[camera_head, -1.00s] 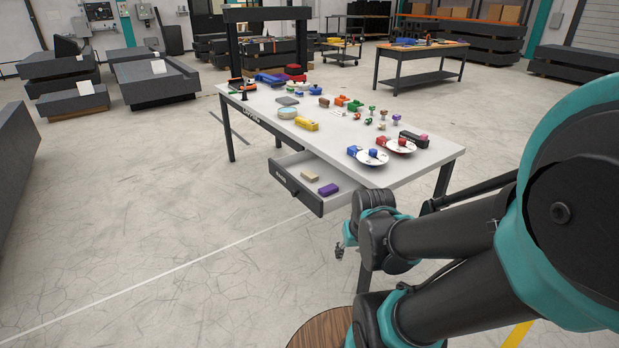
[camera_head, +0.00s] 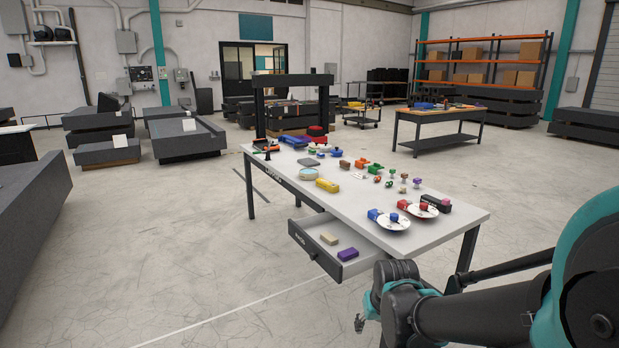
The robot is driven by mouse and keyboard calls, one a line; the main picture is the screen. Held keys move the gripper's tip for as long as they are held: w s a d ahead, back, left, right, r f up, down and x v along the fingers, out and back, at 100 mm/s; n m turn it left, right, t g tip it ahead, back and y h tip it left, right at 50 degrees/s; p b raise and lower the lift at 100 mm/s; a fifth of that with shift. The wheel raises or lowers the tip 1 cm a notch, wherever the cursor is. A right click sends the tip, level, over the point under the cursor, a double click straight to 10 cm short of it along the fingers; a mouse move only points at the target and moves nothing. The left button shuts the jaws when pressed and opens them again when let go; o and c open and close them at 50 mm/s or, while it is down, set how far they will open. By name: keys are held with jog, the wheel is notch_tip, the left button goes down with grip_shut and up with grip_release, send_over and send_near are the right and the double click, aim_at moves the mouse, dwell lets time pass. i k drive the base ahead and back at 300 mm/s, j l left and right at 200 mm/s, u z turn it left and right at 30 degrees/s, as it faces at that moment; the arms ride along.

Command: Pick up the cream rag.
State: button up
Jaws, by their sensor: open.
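A small cream-beige block-shaped item (camera_head: 329,239) lies in the open drawer (camera_head: 313,245) of the white-topped table. It is the only cream item I can make out, and it is too small to tell if it is a folded rag. A purple item (camera_head: 347,254) lies beside it in the drawer. My gripper (camera_head: 359,323) is small in the picture, at lower centre. It is open and empty, in front of the drawer and apart from it.
The floor left of the table is clear.

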aim_at(326, 237)
jog(key=i+j+z, duration=0.1)
jog(key=i, duration=0.3)
jog(key=i+j, duration=0.35)
jog(key=i+j+z, duration=0.15)
jog(key=i, duration=0.3)
